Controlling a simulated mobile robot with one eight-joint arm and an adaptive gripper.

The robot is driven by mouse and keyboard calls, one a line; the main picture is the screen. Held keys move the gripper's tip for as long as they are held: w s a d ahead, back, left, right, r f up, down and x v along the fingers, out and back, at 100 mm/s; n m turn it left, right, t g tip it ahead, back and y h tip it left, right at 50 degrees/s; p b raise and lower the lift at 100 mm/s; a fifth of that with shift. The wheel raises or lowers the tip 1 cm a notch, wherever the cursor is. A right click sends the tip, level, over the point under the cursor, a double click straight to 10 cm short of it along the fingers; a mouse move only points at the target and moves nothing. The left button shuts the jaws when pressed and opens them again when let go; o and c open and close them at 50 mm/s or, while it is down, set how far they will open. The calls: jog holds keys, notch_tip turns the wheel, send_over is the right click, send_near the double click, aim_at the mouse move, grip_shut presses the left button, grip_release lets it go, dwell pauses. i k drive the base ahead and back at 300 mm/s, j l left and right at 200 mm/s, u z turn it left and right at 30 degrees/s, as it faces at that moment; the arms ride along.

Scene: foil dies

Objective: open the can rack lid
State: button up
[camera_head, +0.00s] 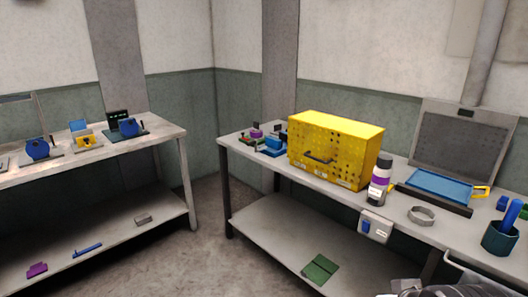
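A yellow perforated metal box (337,140) stands on the right bench, and it is the most likely can rack. A dark handle (318,160) sits on its front face, with small pale labels along the lower edge. The box looks shut, and its inside is hidden. I cannot tell for certain which panel is its lid. My gripper's fingers are not in view; only a grey piece of my arm shows at the bottom edge, right of centre, well in front of the box.
On the right bench (262,166), a white-and-purple bottle (380,182) stands close to the box's right corner. Further right are a blue tray (440,186) before an upright grey panel (462,143), a grey ring (422,215) and a dark cup (499,238). Another bench (165,139) stands left.

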aim_at(298, 129)
jog(key=i+l+z, duration=0.1)
jog(key=i+l, duration=0.2)
jog(key=i, duration=0.2)
jog(key=i+l, duration=0.25)
jog(key=i, duration=0.25)
jog(key=z, duration=0.05)
